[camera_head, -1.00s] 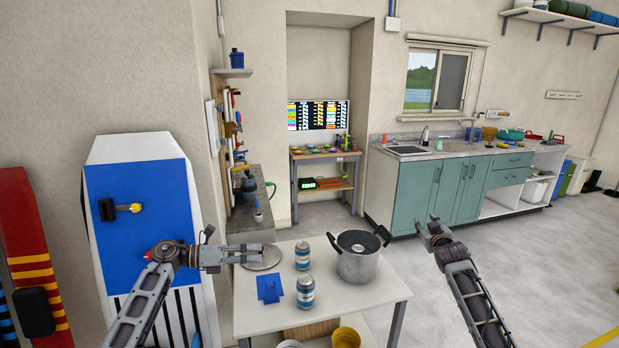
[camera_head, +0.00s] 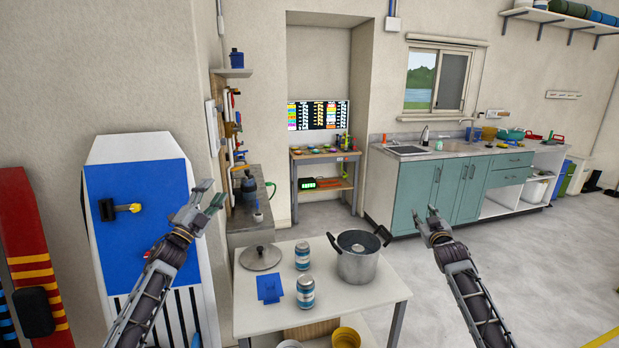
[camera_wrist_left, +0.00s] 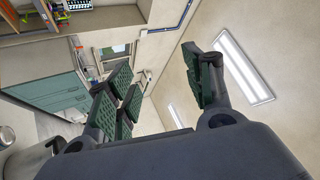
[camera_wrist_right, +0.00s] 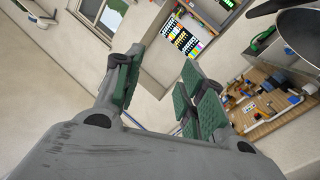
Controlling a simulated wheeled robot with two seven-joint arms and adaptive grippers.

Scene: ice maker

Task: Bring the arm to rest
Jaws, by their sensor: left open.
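My left gripper (camera_head: 208,196) is raised at the left of the white table, in front of the blue and white cabinet, pointing up. Its fingers are apart and empty, as the left wrist view (camera_wrist_left: 160,85) also shows. My right gripper (camera_head: 434,218) is raised to the right of the table, pointing up, in front of the teal cupboards. Its fingers are apart with nothing between them in the right wrist view (camera_wrist_right: 155,90).
The white table (camera_head: 335,308) holds a steel pot (camera_head: 357,264), a round lid (camera_head: 262,258), two cans (camera_head: 302,256) (camera_head: 305,292) and a blue item (camera_head: 269,288). A blue and white cabinet (camera_head: 135,185) stands close behind my left arm. Open floor lies at right.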

